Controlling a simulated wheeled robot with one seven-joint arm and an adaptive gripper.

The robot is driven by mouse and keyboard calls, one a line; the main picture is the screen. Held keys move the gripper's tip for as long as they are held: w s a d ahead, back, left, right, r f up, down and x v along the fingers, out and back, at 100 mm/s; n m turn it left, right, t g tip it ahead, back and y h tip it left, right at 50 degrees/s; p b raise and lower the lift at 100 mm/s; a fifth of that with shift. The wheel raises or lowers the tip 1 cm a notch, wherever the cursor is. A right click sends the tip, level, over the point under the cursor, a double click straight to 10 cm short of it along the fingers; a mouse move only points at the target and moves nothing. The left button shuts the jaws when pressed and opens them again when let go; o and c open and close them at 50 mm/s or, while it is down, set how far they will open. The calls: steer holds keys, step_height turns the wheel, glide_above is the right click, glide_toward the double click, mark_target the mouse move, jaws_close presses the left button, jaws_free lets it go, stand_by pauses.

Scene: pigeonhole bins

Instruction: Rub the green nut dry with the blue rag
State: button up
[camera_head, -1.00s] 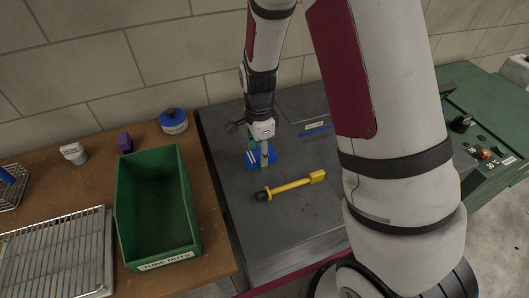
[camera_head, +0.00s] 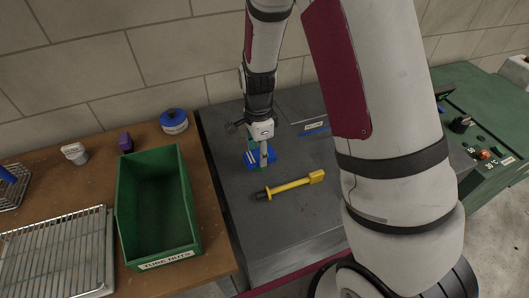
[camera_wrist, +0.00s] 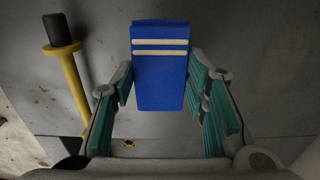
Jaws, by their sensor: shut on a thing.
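The blue rag (camera_head: 271,154), with two pale stripes, is at the grey bench top below my arm. In the wrist view the rag (camera_wrist: 160,85) is a flat folded rectangle between the green-padded fingers. My gripper (camera_head: 260,161) points down and is shut on the rag; it also shows in the wrist view (camera_wrist: 161,88). I cannot make out the green nut in either view; the rag and fingers hide whatever is directly beneath them.
A yellow tool with a black end (camera_head: 290,187) lies on the grey bench in front of my gripper. A labelled blue strip (camera_head: 314,131) is to the right. On the wooden table stand a green "TUBE NUTS" bin (camera_head: 167,259), a wire rack (camera_head: 62,255) and a blue round tin (camera_head: 174,122).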

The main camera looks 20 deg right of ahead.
steer(key=shift+d, duration=0.1)
steer(key=shift+d, duration=0.65)
steer(key=shift+a, duration=0.15)
steer(key=shift+a+f, duration=0.1)
steer(key=shift+a, duration=0.6)
steer(key=shift+d, duration=0.2)
steer(key=shift+s+d, duration=0.1)
steer(key=shift+d, duration=0.55)
steer(key=shift+a, duration=0.2)
steer(key=shift+a+p, duration=0.4)
steer(key=shift+a, duration=0.2)
steer(key=shift+d, duration=0.15)
